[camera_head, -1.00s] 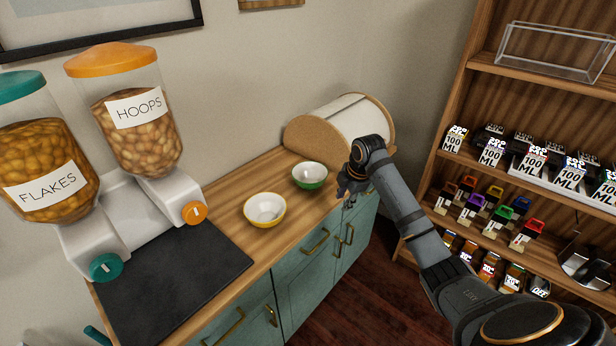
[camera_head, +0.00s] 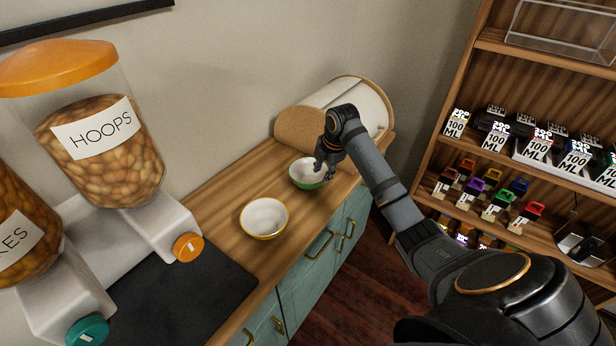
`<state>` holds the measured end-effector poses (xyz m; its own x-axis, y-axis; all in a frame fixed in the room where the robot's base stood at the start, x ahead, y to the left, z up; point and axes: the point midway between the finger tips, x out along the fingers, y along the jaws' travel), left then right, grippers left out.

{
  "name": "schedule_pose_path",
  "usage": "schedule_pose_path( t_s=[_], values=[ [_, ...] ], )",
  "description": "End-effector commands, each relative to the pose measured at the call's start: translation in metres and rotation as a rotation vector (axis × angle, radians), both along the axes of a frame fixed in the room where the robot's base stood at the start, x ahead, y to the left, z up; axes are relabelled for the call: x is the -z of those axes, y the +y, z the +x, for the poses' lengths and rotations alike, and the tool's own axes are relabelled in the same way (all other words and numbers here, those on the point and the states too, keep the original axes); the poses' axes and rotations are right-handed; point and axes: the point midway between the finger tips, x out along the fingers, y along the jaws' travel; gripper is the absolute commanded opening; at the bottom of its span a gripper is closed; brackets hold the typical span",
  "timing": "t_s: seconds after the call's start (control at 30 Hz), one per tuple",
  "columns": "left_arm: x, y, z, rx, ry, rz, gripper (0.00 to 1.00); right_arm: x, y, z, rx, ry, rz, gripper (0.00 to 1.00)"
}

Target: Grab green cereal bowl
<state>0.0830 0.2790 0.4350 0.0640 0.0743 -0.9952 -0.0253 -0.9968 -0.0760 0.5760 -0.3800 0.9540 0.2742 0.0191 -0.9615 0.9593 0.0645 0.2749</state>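The green cereal bowl (camera_head: 300,178), white inside, sits upright on the wooden counter near its back end. My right gripper (camera_head: 323,172) is at the bowl's right rim and covers part of it. Its fingers look spread and point down, with one over the bowl's inside. I cannot tell whether they touch the rim. A yellow bowl (camera_head: 265,218), also white inside, stands nearer on the counter, apart from the green one. My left gripper is not in view.
A wooden bread box (camera_head: 300,128) stands just behind the green bowl. Cereal dispensers (camera_head: 110,150) and a dark mat (camera_head: 185,295) are at the left. Shelves (camera_head: 480,130) with bottles and small boxes rise at the right. The counter (camera_head: 226,205) is clear around the bowls.

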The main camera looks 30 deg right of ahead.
Motion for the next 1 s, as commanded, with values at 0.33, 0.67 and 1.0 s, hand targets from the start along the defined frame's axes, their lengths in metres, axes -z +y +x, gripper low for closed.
schedule_pose_path(
  t_s=[0.33, 0.67, 1.0],
  values=[
    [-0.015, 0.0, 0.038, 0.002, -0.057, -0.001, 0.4, 0.037, 0.005, 0.005, 0.001, 0.004, 0.002, 0.33],
    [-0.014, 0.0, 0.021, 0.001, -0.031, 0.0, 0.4, 0.053, 0.004, 0.009, 0.0, 0.0, -0.001, 0.33],
    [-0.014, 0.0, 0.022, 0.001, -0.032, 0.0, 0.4, 0.052, 0.004, 0.009, 0.0, 0.0, -0.001, 0.0]
  ],
)
